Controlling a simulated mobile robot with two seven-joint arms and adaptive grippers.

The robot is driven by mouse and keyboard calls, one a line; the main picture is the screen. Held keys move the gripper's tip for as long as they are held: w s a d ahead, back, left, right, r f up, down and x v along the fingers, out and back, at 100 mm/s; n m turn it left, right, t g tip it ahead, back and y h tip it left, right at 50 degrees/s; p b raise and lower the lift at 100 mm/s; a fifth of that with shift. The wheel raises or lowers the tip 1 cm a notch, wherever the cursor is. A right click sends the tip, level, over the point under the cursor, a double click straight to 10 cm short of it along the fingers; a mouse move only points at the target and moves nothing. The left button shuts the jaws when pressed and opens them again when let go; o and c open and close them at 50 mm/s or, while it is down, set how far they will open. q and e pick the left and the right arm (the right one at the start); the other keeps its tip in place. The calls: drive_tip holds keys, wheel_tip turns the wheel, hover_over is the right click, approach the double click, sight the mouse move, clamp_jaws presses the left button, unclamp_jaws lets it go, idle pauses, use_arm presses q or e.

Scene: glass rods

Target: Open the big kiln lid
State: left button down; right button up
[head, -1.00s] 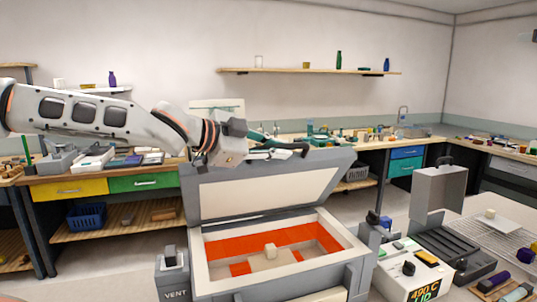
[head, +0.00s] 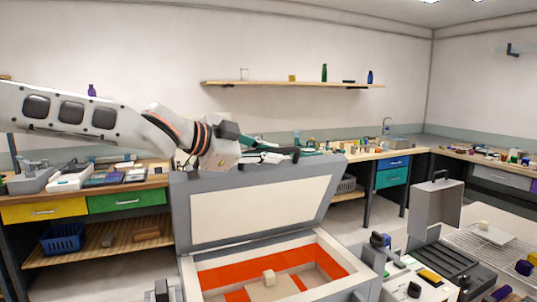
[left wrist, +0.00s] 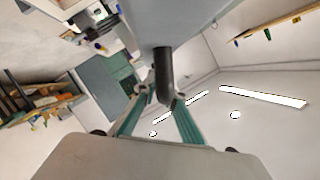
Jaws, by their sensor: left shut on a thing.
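The big kiln (head: 350,277) stands in front of me with its grey-framed lid (head: 255,205) raised steeply at the back. The lid's pale inner face is turned toward me. Inside the open chamber are orange-red glowing walls and a small pale block (head: 268,276). My left gripper (head: 285,156) is at the lid's top edge. It is shut on the dark lid handle, which shows between its green-sided fingers in the left wrist view (left wrist: 163,75). The exact finger contact is partly hidden. My right gripper is not in view.
A smaller grey unit with an open lid (head: 436,207) stands at the right, beside a white table with a wire rack (head: 472,238). A workbench with drawers (head: 125,202) runs along the back wall. A shelf (head: 300,86) hangs above.

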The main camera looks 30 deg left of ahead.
use_arm(q)
drive_tip(key=shift+r, duration=0.35)
drive_tip(key=c, duration=2.3)
unclamp_jaws()
drive_tip(key=shift+o, duration=1.1)
drive_tip(key=shift+d, duration=0.15)
drive_tip(key=shift+f, duration=0.1)
drive_tip(key=shift+a, duration=0.2)
drive_tip(key=v, duration=1.2)
drive_tip(key=shift+d, duration=0.2)
